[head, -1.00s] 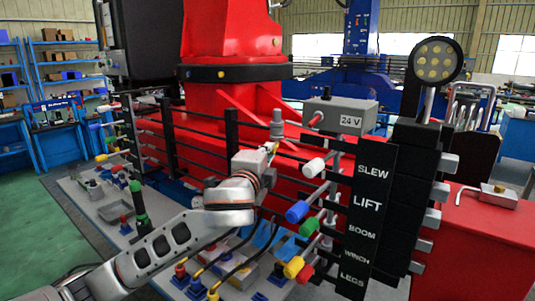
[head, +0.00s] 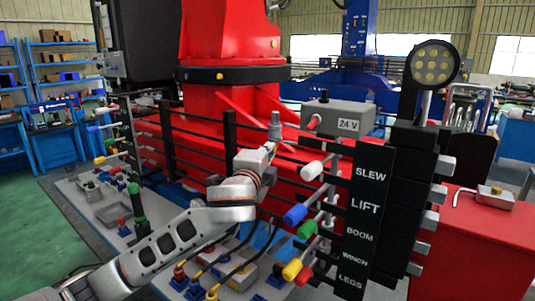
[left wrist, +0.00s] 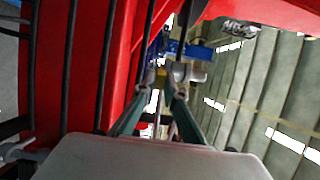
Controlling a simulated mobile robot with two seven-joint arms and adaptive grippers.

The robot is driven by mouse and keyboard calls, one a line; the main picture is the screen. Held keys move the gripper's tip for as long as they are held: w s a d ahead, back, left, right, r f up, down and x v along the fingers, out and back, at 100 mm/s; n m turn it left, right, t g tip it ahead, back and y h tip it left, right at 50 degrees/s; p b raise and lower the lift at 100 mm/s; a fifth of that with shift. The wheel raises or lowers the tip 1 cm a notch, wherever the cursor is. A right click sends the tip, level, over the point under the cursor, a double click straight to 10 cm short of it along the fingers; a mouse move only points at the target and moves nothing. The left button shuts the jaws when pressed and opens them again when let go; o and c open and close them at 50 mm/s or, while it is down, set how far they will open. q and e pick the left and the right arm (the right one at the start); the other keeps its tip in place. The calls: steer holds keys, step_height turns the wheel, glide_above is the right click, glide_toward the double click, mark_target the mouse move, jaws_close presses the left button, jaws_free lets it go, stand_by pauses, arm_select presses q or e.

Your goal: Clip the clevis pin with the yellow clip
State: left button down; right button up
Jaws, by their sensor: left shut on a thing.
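My left gripper (head: 269,148) reaches in from the left, in front of the red crane column, with its fingertips just below a grey upright cylindrical fitting. That fitting (head: 275,126) may be the clevis pin, but I cannot tell for sure. In the left wrist view, the two fingers (left wrist: 165,88) converge on a small yellow piece, likely the yellow clip (left wrist: 161,78). The gripper is shut on it. A grey rounded part (left wrist: 190,72) shows right beside the fingertips; I cannot tell whether the clip touches it. My right gripper is not in view.
A grey 24 V box (head: 338,116) stands right of the gripper. Levers with blue (head: 295,214), green and yellow knobs and a black label panel (head: 367,205) stand at lower right. Thin black rails run behind the gripper. A round lamp (head: 435,64) stands at upper right.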

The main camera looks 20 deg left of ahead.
arm_select(q)
steer(key=shift+w, duration=0.4)
steer(key=c, duration=2)
jaws_free()
steer(key=s+p, duration=0.3)
steer(key=s, duration=0.2)
steer(key=shift+d, duration=0.1)
